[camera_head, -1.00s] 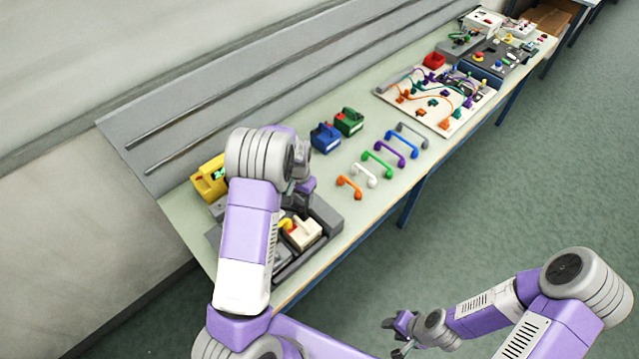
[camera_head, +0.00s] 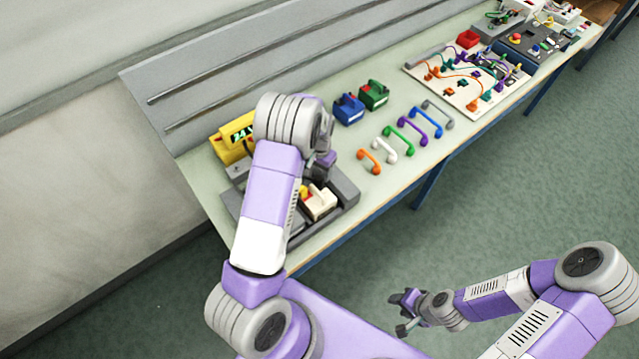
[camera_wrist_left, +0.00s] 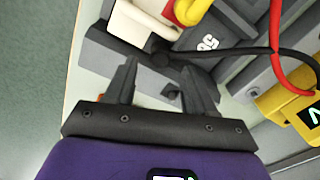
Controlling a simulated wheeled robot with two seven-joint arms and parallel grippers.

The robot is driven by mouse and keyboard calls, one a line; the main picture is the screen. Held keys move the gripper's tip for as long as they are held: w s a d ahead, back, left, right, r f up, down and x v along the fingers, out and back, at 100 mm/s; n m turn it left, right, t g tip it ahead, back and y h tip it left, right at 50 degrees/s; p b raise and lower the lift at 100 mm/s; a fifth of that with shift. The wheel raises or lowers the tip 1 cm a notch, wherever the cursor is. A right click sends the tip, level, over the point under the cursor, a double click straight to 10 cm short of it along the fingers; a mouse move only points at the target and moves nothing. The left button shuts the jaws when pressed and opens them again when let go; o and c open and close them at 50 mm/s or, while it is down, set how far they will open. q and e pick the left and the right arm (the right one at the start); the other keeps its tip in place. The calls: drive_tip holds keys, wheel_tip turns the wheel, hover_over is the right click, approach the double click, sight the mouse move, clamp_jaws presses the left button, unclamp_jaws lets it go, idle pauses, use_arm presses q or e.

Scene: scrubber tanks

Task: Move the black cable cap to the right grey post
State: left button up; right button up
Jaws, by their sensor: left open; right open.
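The black cable's dark cap (camera_wrist_left: 160,48) lies at the end of a black cable in the left wrist view, beside the cream block (camera_wrist_left: 145,22) and on or against a grey block (camera_wrist_left: 110,60). My left gripper (camera_wrist_left: 160,68) is open, its two dark fingers apart just short of the cap, with nothing held. A small dark knob (camera_wrist_left: 172,95) shows between the fingers; I cannot tell if it is a post. In the head view my left gripper (camera_head: 320,168) is over the grey unit (camera_head: 345,188), and my arm hides much of it. My right gripper (camera_head: 405,310) is open, away from the bench.
A yellow meter (camera_head: 230,140) stands behind to the left. Blue (camera_head: 348,109) and green (camera_head: 374,95) boxes and several coloured handles (camera_head: 370,160) lie to the right. The floor is clear.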

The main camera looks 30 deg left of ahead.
sight(319, 179)
use_arm(q)
drive_tip(key=shift+f+b, duration=1.8)
drive_tip(key=shift+f, duration=0.85)
use_arm(e)
drive_tip(key=shift+f, duration=2.15)
drive_tip(key=shift+f, duration=0.25)
use_arm(q)
clamp_jaws()
drive_tip(key=shift+r, duration=0.1)
use_arm(e)
drive_tip(key=shift+r, duration=0.1)
use_arm(q)
drive_tip(key=shift+r+p, duration=1.6)
drive_tip(key=shift+r, duration=1.35)
use_arm(e)
drive_tip(key=shift+r, duration=1.8)
